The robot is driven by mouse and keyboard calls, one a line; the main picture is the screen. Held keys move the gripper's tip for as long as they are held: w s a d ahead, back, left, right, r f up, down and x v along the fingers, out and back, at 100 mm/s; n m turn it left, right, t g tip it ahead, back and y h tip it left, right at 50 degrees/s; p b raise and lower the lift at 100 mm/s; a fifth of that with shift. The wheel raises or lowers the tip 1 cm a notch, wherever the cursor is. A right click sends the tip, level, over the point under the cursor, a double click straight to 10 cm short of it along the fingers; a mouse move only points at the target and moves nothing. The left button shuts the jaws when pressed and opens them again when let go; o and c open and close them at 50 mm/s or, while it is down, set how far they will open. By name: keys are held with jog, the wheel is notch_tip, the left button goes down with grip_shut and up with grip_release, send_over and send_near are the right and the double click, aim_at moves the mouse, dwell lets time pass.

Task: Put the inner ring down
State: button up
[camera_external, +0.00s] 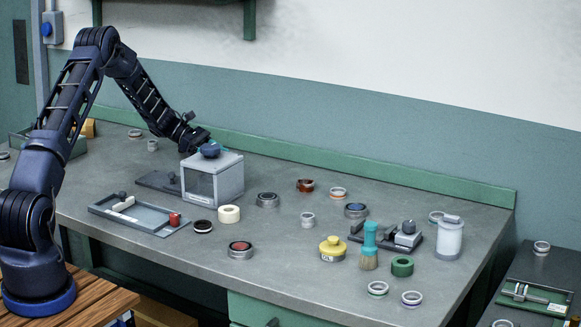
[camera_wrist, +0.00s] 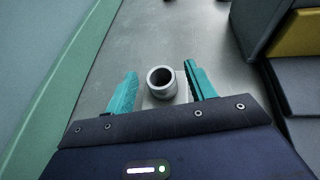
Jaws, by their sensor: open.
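A short grey ring (camera_wrist: 161,84) stands upright on a pale square pad (camera_wrist: 150,103) in the wrist view, its open bore facing up. My gripper (camera_wrist: 160,72) is open, with one teal finger on each side of the ring. Gaps show between the ring and both fingers. In the external view my gripper (camera_external: 202,140) is low over the bench at the grey box (camera_external: 213,182) with a clear front. That ring cannot be made out there. Whether it is the inner ring I cannot tell.
A grey tray (camera_external: 135,215) lies in front of the box. Several loose rings, a yellow-lidded tin (camera_external: 332,249), a teal brush (camera_external: 369,245) and a white jar (camera_external: 449,238) stand to the right. A green upstand (camera_external: 300,157) runs along the bench's back edge.

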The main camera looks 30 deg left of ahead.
jog(key=v, duration=0.8)
jog(key=shift+a+r, duration=0.1)
jog(key=shift+r, duration=0.05)
jog(key=s+d+r+m+g+y, duration=0.1)
jog(key=s+d+r+m+y, duration=0.35)
jog(key=s+r, duration=0.75)
jog(key=s+d+r+m+g+y, duration=0.15)
jog(key=s+d+r+m, duration=0.35)
jog(key=s+d+r, duration=0.5)
jog(key=s+a+r+m+t+y, duration=0.1)
jog(key=s+m, duration=0.4)
jog(key=s, duration=1.2)
jog(key=s+a+r+m+t+y, duration=0.1)
jog(key=s+r+m+t+y, duration=0.2)
jog(key=s, duration=1.5)
jog(key=shift+s+a+m+t+y, duration=0.25)
jog(key=shift+a+m+t+y, duration=0.1)
jog(key=shift+m+y, duration=1.1)
jog(key=shift+d, duration=0.1)
